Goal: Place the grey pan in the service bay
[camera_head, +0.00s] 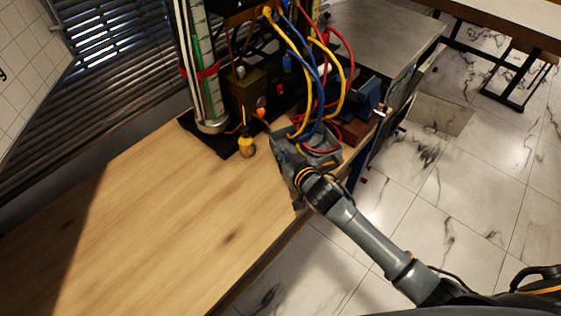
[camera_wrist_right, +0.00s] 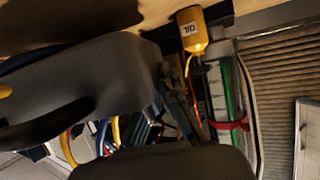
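The grey pan (camera_head: 322,158) is at the right front edge of the wooden bench, just in front of the rig. Coloured cables hang over it. My right gripper (camera_head: 288,172) is at the pan's near left side, its fingers seen against the pan and overlapping it. Whether they grip the wall or only lie beside it cannot be told. In the right wrist view, large dark grey gripper parts (camera_wrist_right: 95,85) fill the left and bottom, and the pan is not clearly made out. My left gripper is not in view. I cannot pick out the service bay with certainty.
A yellow oil bottle (camera_head: 246,146) stands left of the pan; its label shows in the wrist view (camera_wrist_right: 192,32). The gauge tube (camera_head: 205,75) with green fluid rises behind it. A blue clamp-like part (camera_head: 368,98) is at right. The bench's left (camera_head: 150,220) is clear.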

